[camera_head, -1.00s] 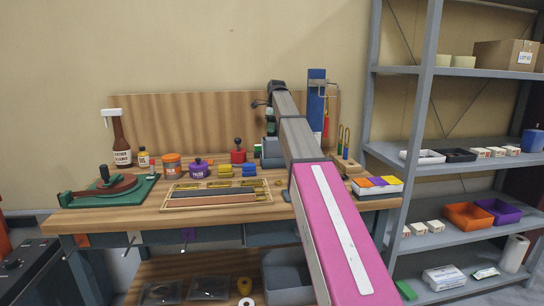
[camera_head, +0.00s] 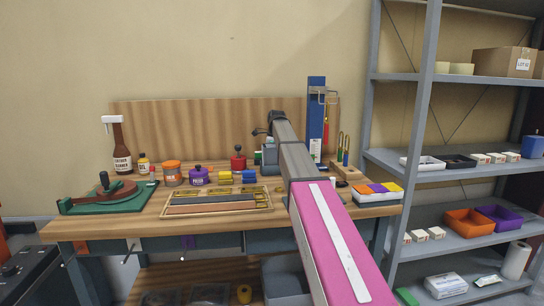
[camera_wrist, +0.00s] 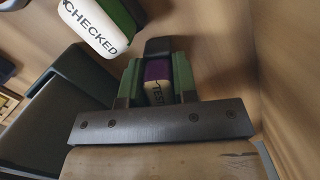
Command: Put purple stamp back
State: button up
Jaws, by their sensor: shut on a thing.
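In the wrist view, my gripper (camera_wrist: 158,84) is shut on the purple stamp (camera_wrist: 157,70). The stamp sits between my green fingers and shows a purple part and a pale label with dark letters, partly hidden. A green stamp with a white label reading CHECKED (camera_wrist: 97,29) is close by at the upper left, apart from my fingers. In the head view my arm ends over the back of the bench. My fingers and the purple stamp are hidden there.
The wooden bench (camera_head: 120,222) holds a tray of flat strips (camera_head: 217,203), several jars and a green-based round tool (camera_head: 108,196). A tall blue stand (camera_head: 316,115) rises right of my arm. A box with orange, purple and yellow parts (camera_head: 377,199) sits at the right edge, near grey shelving (camera_head: 468,165).

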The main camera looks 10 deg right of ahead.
jog(key=o, duration=0.8)
jog(key=shift+f, duration=0.1)
jog(key=shift+c, duration=0.2)
jog(key=r, duration=0.4)
jog(key=d+r, duration=0.1)
jog(key=r, duration=0.7)
jog(key=shift+s+d+r, duration=0.1)
jog(key=shift+s+d, duration=0.05)
jog(key=shift+s, duration=0.15)
